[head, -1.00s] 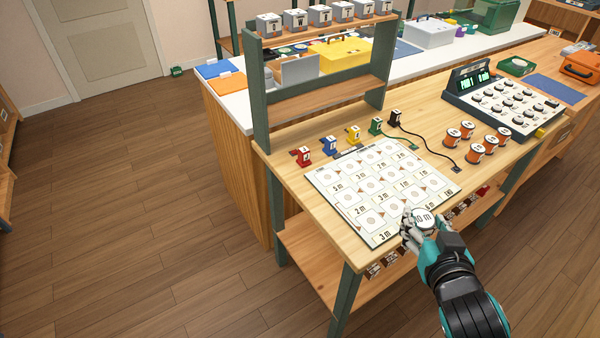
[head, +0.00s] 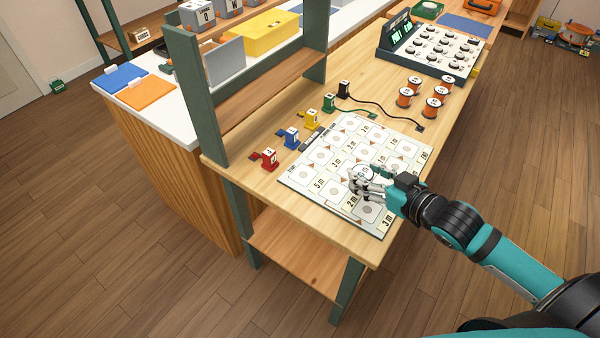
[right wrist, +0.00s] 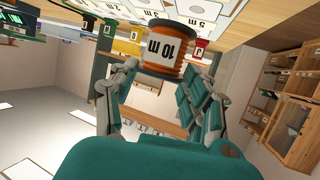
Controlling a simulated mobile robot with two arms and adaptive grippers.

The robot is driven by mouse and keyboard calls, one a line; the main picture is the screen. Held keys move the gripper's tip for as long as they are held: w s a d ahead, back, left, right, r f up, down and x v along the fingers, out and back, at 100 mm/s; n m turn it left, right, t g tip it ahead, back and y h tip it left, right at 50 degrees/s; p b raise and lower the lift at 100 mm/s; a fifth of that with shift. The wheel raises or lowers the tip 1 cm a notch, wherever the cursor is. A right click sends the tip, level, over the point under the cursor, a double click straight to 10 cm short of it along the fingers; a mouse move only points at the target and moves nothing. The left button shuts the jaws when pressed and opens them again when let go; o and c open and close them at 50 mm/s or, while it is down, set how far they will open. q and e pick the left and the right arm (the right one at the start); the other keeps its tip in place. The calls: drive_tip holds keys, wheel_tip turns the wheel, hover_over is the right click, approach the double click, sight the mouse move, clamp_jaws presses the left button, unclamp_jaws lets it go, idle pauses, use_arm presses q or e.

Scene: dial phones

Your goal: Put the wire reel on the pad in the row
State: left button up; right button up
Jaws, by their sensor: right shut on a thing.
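In the head view my right gripper (head: 368,183) is shut on the reel, over the front part of the white board (head: 310,180). The board has rows of square pads with round marks and length labels such as 2 m, 3 m and 5 m. The gripper hides some pads. I cannot tell whether the reel touches the board. My left gripper is not in view.
Several orange reels (head: 404,97) stand behind the board. Red (head: 269,159), blue (head: 291,138), yellow (head: 311,119), green (head: 329,103) and black (head: 344,90) plugs line its left side. A dial console (head: 430,50) stands at the back. A green-framed shelf (head: 195,85) rises at left.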

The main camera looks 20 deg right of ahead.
drive_tip(key=shift+d+r, duration=0.1)
drive_tip(key=shift+r, duration=0.05)
drive_tip(key=w+a, duration=0.3)
drive_tip(key=w+a+f+p, duration=0.1)
drive_tip(key=w+a, duration=0.3)
drive_tip(key=w+a+p, duration=0.1)
drive_tip(key=w+a, duration=0.2)
drive_tip(key=w, duration=0.1)
drive_tip(key=shift+a+f, duration=0.2)
drive_tip(key=shift+a, duration=0.1)
wheel_tip(320, 180, down, 3)
drive_tip(key=shift+r, duration=0.1)
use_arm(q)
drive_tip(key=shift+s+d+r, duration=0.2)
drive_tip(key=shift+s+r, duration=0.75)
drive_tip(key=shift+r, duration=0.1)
use_arm(e)
drive_tip(key=shift+f, duration=0.4)
drive_tip(key=shift+f, duration=0.1)
drive_tip(key=o, duration=1.2)
